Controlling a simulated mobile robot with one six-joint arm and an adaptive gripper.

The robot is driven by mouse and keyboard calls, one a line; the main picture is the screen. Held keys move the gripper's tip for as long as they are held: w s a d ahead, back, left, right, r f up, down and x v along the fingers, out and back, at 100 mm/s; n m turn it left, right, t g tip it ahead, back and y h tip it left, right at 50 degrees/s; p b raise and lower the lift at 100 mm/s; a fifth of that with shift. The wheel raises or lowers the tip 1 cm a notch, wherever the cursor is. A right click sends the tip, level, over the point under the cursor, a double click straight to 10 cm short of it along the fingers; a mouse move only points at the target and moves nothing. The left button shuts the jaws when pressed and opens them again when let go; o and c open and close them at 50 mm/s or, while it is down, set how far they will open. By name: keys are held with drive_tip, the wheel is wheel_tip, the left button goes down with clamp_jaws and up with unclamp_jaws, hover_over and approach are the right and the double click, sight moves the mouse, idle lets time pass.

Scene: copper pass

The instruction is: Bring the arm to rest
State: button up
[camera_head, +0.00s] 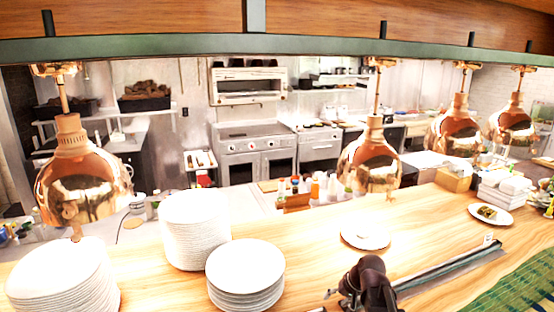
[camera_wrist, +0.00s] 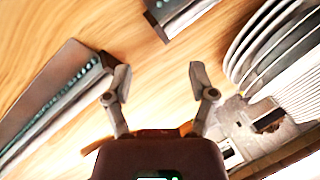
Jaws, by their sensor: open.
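My gripper (camera_wrist: 160,82) shows in the wrist view with its two fingers spread apart and nothing between them. Bare wooden counter lies beyond the fingertips. In the head view, the dark end of my arm (camera_head: 368,285) is low in the picture, over the near part of the wooden counter (camera_head: 310,265). It is right of the plate stacks and beside the left end of a long metal rail (camera_head: 450,264). The exact gap between my gripper and the counter cannot be told.
Stacks of white plates (camera_head: 245,270) (camera_head: 195,230) (camera_head: 62,275) stand at the left. Copper lamps (camera_head: 370,165) (camera_head: 82,185) hang over the counter. A single plate (camera_head: 366,236) and a plate with food (camera_head: 490,214) lie farther back. In the wrist view, plates (camera_wrist: 275,45) are close on the right.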

drive_tip(key=s+f+g+h+b, duration=0.1)
drive_tip(key=s, duration=0.2)
drive_tip(key=s+f+n+g+h, duration=0.1)
drive_tip(key=s+f, duration=0.1)
drive_tip(key=s, duration=0.2)
drive_tip(key=s+a+f+h+b, duration=0.1)
drive_tip(key=s+f+h, duration=0.1)
drive_tip(key=s, duration=0.2)
drive_tip(key=shift+a+f+n+g+b, duration=0.1)
drive_tip(key=shift+f+n+g+b, duration=0.05)
drive_tip(key=shift+n+g+b, duration=0.2)
drive_tip(key=shift+s, duration=0.3)
